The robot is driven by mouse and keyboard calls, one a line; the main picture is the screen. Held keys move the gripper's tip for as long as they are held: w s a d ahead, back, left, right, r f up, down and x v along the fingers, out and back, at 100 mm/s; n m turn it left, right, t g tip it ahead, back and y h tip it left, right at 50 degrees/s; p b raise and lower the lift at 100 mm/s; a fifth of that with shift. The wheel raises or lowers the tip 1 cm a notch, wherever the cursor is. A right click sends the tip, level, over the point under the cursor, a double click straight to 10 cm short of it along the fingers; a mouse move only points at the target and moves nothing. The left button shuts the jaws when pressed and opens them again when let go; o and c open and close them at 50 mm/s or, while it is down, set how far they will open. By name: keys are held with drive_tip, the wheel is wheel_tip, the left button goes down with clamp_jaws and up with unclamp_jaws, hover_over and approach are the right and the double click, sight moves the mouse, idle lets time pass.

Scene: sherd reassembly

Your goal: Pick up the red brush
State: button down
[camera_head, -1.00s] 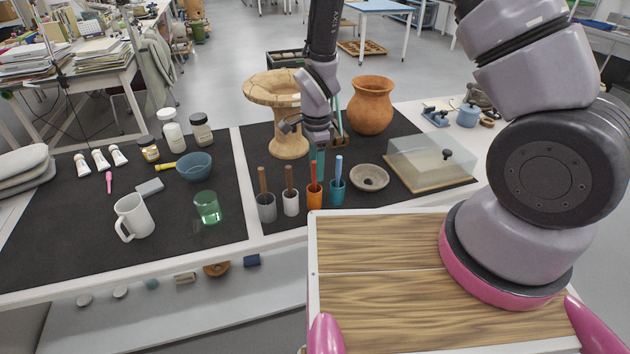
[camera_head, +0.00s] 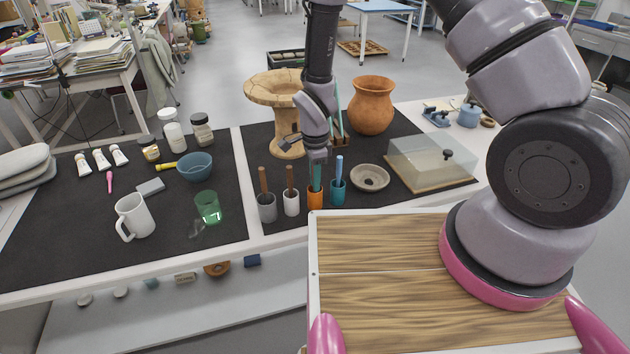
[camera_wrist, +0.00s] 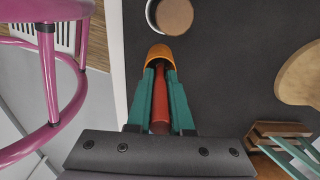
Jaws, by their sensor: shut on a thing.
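The red brush (camera_wrist: 162,98) shows in the wrist view as a red handle between the two teal fingers of my gripper (camera_wrist: 162,84). My gripper is shut on this handle. The orange cup (camera_wrist: 158,52) lies just beyond the fingertips, and the brush's lower end is hidden in it. In the head view my gripper (camera_head: 315,177) points down over the orange cup (camera_head: 315,199), with the fingertips at its rim. The brush is mostly hidden by the fingers there.
A white cup (camera_head: 291,204) and a grey cup (camera_head: 267,209), each with a brown handle, stand to the left. A teal cup (camera_head: 337,194) with a blue handle stands close right. A stone bowl (camera_head: 370,178) and clear box (camera_head: 432,160) are further right.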

drive_tip(key=shift+r, duration=0.15)
wheel_tip(320, 180, up, 10)
drive_tip(key=shift+f, duration=0.1)
idle(0.4)
